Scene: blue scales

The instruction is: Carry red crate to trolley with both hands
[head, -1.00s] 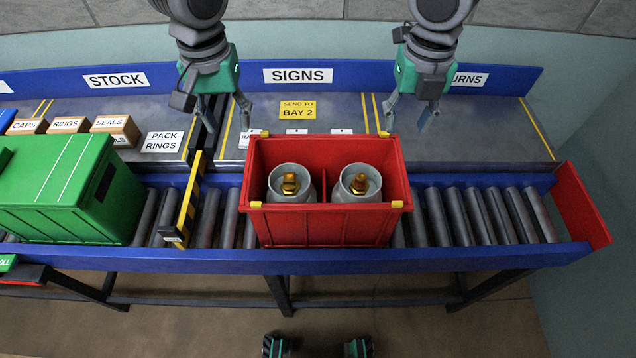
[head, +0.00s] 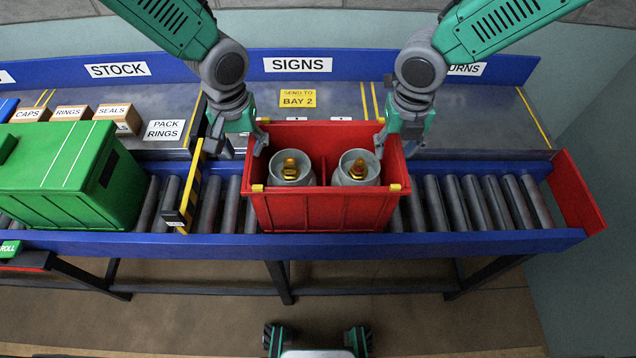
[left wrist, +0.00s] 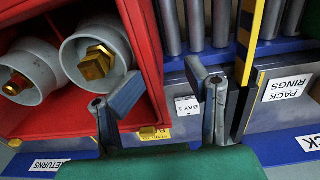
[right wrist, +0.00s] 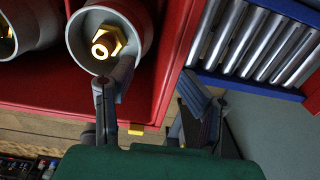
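The red crate (head: 325,213) stands on the roller conveyor, holding two pale cylinders with brass valves (head: 290,168) (head: 359,167) on either side of a divider. My left gripper (head: 240,147) is open at the crate's left wall, one finger inside and one outside; the left wrist view shows the wall (left wrist: 151,60) between its spread fingers. My right gripper (head: 398,143) is open at the right wall, also with one finger inside and one outside, as the right wrist view shows (right wrist: 155,95). Contact with the walls cannot be told. I cannot make out a trolley.
A green crate (head: 70,190) stands on the conveyor to the left, behind a striped yellow-black bar (head: 188,190). Rollers (head: 480,203) right of the red crate are clear up to a red end plate (head: 577,192). Small boxes (head: 120,118) sit on the back shelf.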

